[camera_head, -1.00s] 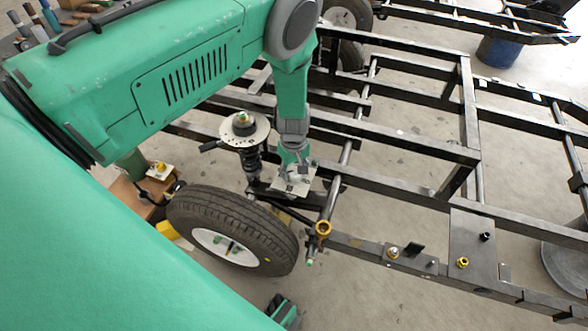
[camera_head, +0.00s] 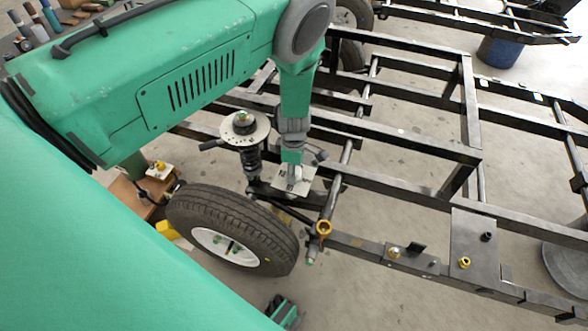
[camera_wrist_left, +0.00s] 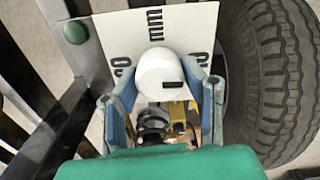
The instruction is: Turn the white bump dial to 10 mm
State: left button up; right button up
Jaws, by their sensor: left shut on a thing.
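The white dial (camera_wrist_left: 160,75) shows in the left wrist view as a white knob with a short black mark at its lower right. It sits in front of a white scale plate (camera_wrist_left: 110,38) printed with "mm" and with numbers on both sides, partly covered by my fingers. My left gripper (camera_wrist_left: 163,98) is shut on the dial, one blue-grey finger on each side. In the head view my left gripper (camera_head: 291,174) reaches down onto the pale plate (camera_head: 306,181) beside the wheel; the dial is hidden there.
A wheel with a black tyre (camera_head: 217,208) stands just left of the plate. A spring strut with a round top plate (camera_head: 258,131) rises close behind the wheel. Dark frame rails (camera_head: 410,150) extend right, with a brass ring (camera_head: 323,228) nearby. Bare floor shows between the rails.

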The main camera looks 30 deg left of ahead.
pick_arm(q)
jog(key=shift+w+d+n, duration=0.15)
jog(key=shift+n, duration=0.35)
jog(key=o, duration=1.1)
jog(key=shift+o, duration=0.2)
jog(key=shift+r, duration=0.15)
notch_tip(320, 180, up, 12)
jog(key=shift+f, duration=0.2)
